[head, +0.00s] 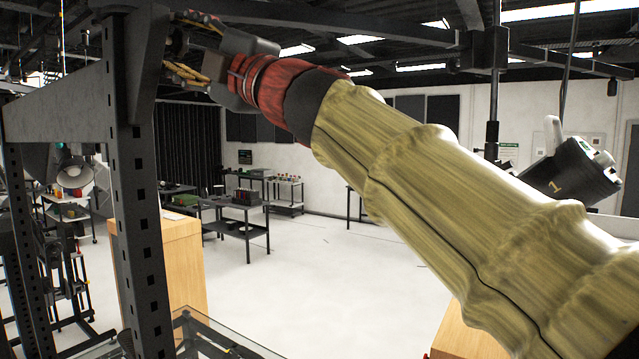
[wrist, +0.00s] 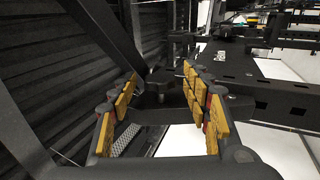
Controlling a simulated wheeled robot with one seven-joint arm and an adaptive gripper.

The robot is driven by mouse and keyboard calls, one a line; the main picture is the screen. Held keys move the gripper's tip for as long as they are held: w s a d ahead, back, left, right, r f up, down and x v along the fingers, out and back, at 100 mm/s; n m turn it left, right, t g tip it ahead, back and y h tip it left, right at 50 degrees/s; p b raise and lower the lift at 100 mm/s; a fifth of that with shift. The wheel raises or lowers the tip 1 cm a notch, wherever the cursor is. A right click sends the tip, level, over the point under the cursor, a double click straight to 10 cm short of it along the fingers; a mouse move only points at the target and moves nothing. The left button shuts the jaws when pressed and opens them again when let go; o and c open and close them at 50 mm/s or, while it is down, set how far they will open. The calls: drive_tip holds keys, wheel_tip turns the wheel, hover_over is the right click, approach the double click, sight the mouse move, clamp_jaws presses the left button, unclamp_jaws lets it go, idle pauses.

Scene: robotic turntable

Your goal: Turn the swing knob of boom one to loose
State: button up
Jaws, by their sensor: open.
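My gripper (head: 186,46) is at the upper left in the head view, up by a dark steel upright and beam. In the wrist view its two yellow-padded fingers (wrist: 161,86) are apart, with nothing held between them. A black lobed knob (wrist: 160,81) shows between the fingertips, on or just above a dark bar. I cannot tell how far beyond the tips it is, or whether it is touched. A small white label (wrist: 222,57) on the dark bracket to its right is too small to read. The knob is not discernible in the head view.
The dark perforated upright (head: 140,200) stands close left of my arm, with a sloping beam (head: 70,125) joining it. A black unit marked 1 (head: 570,180) hangs at the right. Wooden boxes (head: 180,265) and dark tables (head: 242,222) stand below. The middle floor is clear.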

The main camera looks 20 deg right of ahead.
drive_tip(key=shift+s+r+g+h+p, duration=0.15)
drive_tip(key=shift+g+h+p, duration=0.4)
drive_tip(key=shift+p, duration=2.25)
drive_tip(key=shift+w+r+g+h+p, duration=0.1)
drive_tip(key=shift+r+g+h+p, duration=0.5)
drive_tip(key=shift+p, duration=2.15)
drive_tip(key=shift+s+f+g+h+p, duration=0.2)
drive_tip(key=shift+g+p, duration=0.65)
drive_tip(key=shift+p, duration=1.95)
drive_tip(key=b+v, duration=0.3)
drive_tip(key=v, duration=0.5)
drive_tip(key=d+f+m+t+h+b, duration=0.1)
drive_tip(key=d+f+m+h+b, duration=0.2)
drive_tip(key=f, duration=0.6)
drive_tip(key=w+d+f+m+t+h+b, duration=0.1)
drive_tip(key=d+f+m+h+b, duration=0.3)
drive_tip(key=d+f+m+b, duration=0.3)
drive_tip(key=d+f+m+t+h+b, duration=0.2)
drive_tip(key=d+f+m+h+b, duration=0.2)
drive_tip(key=f, duration=0.7)
drive_tip(key=d+m+b, duration=0.1)
drive_tip(key=m+b, duration=0.1)
drive_tip(key=b, duration=0.1)
drive_tip(key=shift+w+f+m, duration=0.2)
drive_tip(key=shift+f+m, duration=0.05)
drive_tip(key=shift+m, duration=0.05)
